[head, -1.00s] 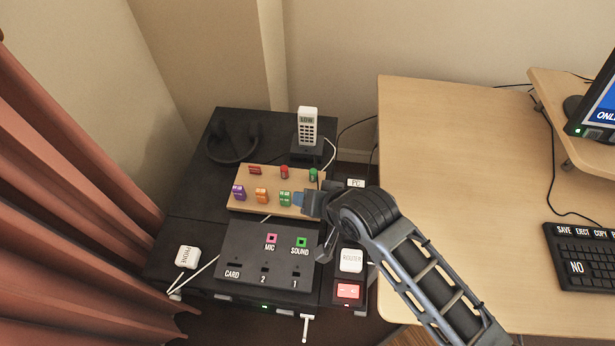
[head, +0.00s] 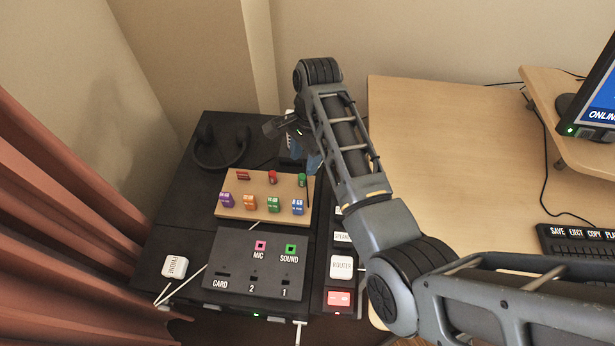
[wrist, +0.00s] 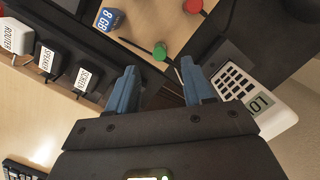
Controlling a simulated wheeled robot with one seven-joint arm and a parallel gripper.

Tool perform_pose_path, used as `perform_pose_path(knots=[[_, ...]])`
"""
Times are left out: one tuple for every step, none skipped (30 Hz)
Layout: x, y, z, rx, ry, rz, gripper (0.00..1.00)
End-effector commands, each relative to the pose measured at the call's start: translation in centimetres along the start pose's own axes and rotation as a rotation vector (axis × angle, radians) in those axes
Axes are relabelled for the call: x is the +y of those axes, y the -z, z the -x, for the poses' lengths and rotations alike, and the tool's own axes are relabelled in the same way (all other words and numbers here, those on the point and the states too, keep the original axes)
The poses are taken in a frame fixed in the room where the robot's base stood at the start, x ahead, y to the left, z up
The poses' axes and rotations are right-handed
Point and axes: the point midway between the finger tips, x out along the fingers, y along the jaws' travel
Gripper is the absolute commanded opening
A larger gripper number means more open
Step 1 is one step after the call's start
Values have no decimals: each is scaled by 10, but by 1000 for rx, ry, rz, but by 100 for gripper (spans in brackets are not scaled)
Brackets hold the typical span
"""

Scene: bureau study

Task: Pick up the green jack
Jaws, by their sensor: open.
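The green jack (head: 301,180) is a small upright green peg at the back right corner of the wooden board (head: 232,212). In the wrist view the green jack (wrist: 160,51) shows its round top just beyond my fingertips, roughly between them in the picture. My gripper (head: 302,160) is open, with blue fingers, behind the jack in the head view. In the wrist view my gripper (wrist: 159,68) has nothing between its fingers. A red jack (head: 272,177) stands left of the green one.
Purple, orange, green (head: 273,204) and blue blocks line the board's front. A handset (wrist: 250,92) stands close by my right finger in the wrist view. A panel (head: 228,262) with MIC and SOUND sockets lies in front. The desk (head: 440,140) is right.

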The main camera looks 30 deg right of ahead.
Motion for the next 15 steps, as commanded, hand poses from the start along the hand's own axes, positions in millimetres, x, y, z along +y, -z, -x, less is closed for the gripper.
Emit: perform_pose_path(knots=[[1, 0, -5, -3, -6, -2, 51], [1, 0, -8, -3, -6, -3, 51], [1, 0, -13, -2, -6, -2, 51], [1, 0, -16, -2, -6, -2, 51], [1, 0, -19, -2, -6, -1, 51], [1, 0, -22, -1, -4, -1, 51], [1, 0, -25, -1, -4, -1, 51], [1, 0, -28, -2, -5, -1, 51], [1, 0, -32, -1, -5, 0, 51], [1, 0, -36, -1, -5, 0, 51], [2, 0, -41, -2, -6, 0, 51], [1, 0, -47, -1, -5, 0, 51], [2, 0, -52, -1, -6, 0, 51], [1, 0, -56, -1, -4, 0, 51], [1, 0, -62, -1, -5, 0, 51]])
